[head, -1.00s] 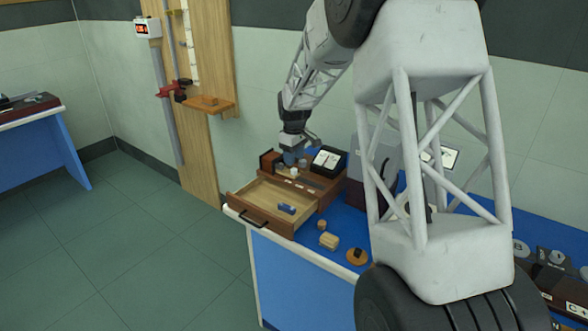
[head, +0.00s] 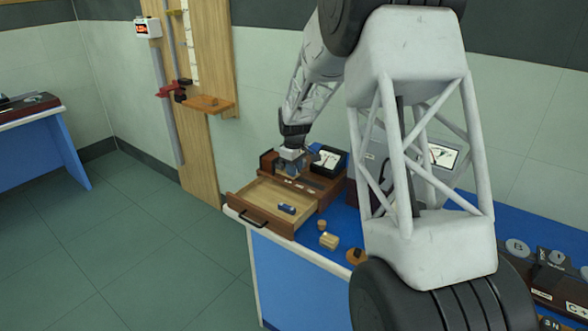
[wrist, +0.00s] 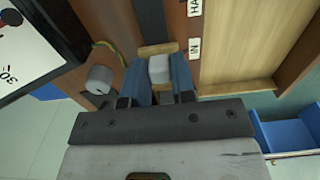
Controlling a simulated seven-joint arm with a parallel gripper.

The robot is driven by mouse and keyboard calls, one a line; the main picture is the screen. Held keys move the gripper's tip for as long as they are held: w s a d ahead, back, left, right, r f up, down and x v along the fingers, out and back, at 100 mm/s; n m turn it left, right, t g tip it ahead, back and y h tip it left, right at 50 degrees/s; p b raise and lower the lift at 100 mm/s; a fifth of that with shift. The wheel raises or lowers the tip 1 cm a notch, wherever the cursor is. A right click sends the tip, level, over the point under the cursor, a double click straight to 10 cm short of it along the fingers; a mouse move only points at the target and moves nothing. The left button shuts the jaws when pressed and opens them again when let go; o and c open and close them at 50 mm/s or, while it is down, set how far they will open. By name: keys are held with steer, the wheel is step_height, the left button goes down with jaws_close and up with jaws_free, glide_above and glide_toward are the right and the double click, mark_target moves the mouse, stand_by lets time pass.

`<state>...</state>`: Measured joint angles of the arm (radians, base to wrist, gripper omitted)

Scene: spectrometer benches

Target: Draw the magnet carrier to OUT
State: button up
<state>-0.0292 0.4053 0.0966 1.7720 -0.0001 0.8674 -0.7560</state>
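The magnet carrier shows in the wrist view as a pale grey block (wrist: 160,69) by a wooden piece (wrist: 158,49), at the end of a dark slot (wrist: 151,18). It stands beside the IN label (wrist: 195,48). My gripper (wrist: 160,76) has its blue fingers on both sides of the grey block, with no clear gap, so it looks shut on it. No OUT label is readable. In the head view my gripper (head: 291,160) is down at the back of the wooden box (head: 318,190), and its fingers hide the carrier.
An open drawer (head: 262,204) sticks out in front, with a small blue item (head: 287,209) inside. A black-framed dial (head: 327,160) stands beside my gripper. A grey round knob (wrist: 99,79) is close to the left finger. Small wooden pieces (head: 329,241) lie on the blue bench.

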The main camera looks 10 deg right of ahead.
mark_target(318, 186)
jaws_close()
steer(key=shift+d, duration=0.1)
steer(key=s+d, duration=0.7)
stand_by(0.4)
steer(key=shift+o, duration=2.4)
jaws_free()
steer(key=shift+r, duration=0.15)
step_height(318, 186, up, 8)
steer(key=shift+f, duration=0.25)
